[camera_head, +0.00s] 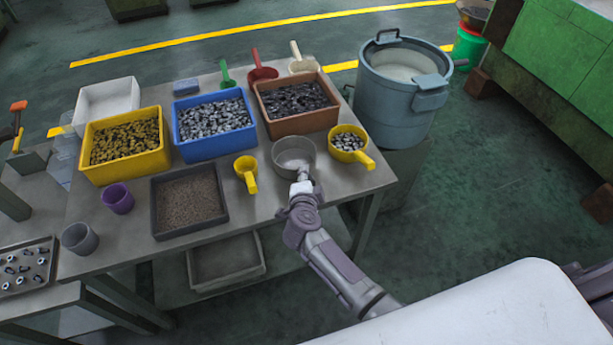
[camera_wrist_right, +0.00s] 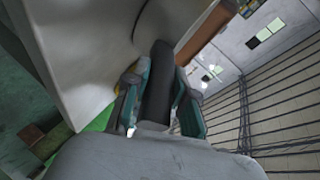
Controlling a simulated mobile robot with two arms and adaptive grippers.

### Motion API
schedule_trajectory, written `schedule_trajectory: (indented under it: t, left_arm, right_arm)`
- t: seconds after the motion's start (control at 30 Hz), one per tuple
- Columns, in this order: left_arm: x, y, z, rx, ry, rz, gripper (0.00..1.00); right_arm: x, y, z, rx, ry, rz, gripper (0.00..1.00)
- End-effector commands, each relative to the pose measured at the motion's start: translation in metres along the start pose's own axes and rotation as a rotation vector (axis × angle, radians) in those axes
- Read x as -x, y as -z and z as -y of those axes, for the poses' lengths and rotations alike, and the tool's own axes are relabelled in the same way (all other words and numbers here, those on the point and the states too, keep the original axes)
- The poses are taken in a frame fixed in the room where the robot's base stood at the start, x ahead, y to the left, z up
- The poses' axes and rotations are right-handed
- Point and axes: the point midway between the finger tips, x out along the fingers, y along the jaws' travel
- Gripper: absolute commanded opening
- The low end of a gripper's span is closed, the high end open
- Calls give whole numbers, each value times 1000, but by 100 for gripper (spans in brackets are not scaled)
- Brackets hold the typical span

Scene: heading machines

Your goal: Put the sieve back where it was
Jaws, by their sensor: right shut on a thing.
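The sieve (camera_head: 293,150) is a round grey pan at the front right part of the table (camera_head: 255,205), in front of the brown bin. In the head view I cannot tell whether it rests on the table or hangs just above it. My right gripper (camera_head: 302,182) is at the sieve's near side, shut on its handle. In the right wrist view the dark handle (camera_wrist_right: 158,85) stands between the teal finger pads, with part of the sieve's grey round wall (camera_wrist_right: 160,24) beyond. My left gripper is not in view.
A yellow scoop (camera_head: 361,157) with metal pieces sits close to the sieve's right; a small yellow cup (camera_head: 246,172) is to its left. The brown bin (camera_head: 296,126) stands behind. A large blue-grey drum (camera_head: 395,112) stands right of the table. Bare tabletop shows around the small cup.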

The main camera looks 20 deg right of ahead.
Motion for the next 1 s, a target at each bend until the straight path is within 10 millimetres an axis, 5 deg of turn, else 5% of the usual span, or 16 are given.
schedule_trajectory:
  t: [0.07, 0.1, 0.23, 0.63, 1.0]
  left_arm:
    - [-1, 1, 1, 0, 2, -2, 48]
    - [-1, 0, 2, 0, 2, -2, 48]
    - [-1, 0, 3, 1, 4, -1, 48]
    - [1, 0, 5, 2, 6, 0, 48]
    - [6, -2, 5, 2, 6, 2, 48]
  right_arm:
    - [-1, -1, -2, -1, 1, 0, 0]
    - [-1, -1, -2, -1, -1, 0, 28]
    - [-1, 0, -2, 0, -1, 0, 50]
    - [5, 0, 0, 0, -1, 0, 50]
    - [78, 0, -1, -2, -2, 2, 50]
